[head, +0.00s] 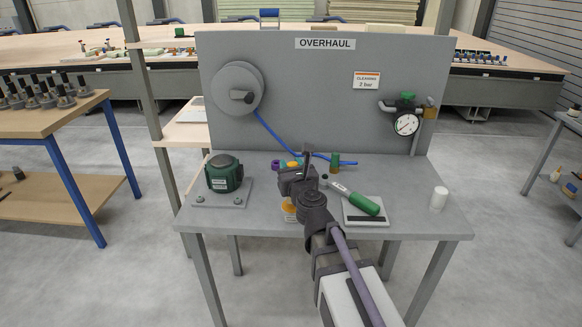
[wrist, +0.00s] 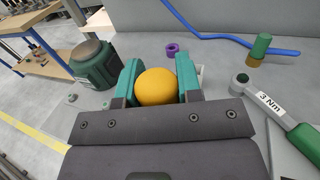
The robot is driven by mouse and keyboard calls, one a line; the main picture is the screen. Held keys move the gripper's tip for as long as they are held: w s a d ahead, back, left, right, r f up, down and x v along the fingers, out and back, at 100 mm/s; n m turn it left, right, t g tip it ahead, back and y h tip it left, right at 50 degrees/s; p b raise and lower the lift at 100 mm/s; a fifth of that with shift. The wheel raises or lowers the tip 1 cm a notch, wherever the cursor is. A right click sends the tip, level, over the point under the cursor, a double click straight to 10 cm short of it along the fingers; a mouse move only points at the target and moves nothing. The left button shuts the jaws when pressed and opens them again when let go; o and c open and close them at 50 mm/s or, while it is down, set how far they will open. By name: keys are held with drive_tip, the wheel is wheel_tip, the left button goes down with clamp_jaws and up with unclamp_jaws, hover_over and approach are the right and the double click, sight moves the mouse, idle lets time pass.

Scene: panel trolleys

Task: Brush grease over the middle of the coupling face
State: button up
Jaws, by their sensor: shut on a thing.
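The green coupling (head: 224,176) stands on a grey bolted plate at the left of the bench, its round grey-brown face upward. It also shows in the wrist view (wrist: 98,68). My gripper (head: 291,164) is right of the coupling and apart from it. Its teal fingers are shut on a yellow round-ended thing (wrist: 156,86), which may be the brush's handle. No bristles show, and the thing's far end is hidden. I cannot see any grease on the coupling face.
A purple ring (wrist: 173,48), a blue hose (wrist: 215,38) and a green-and-brass fitting (wrist: 261,47) lie beyond my gripper. A green-handled torque wrench (head: 355,199) and a white cylinder (head: 439,198) are to the right. An orange-and-white thing (head: 290,209) is partly hidden by my arm.

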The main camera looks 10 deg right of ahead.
drive_tip(key=shift+f+b, duration=0.55)
idle(1.2)
drive_tip(key=shift+r, duration=0.1)
wheel_tip(320, 180, up, 7)
drive_tip(key=p, duration=0.7)
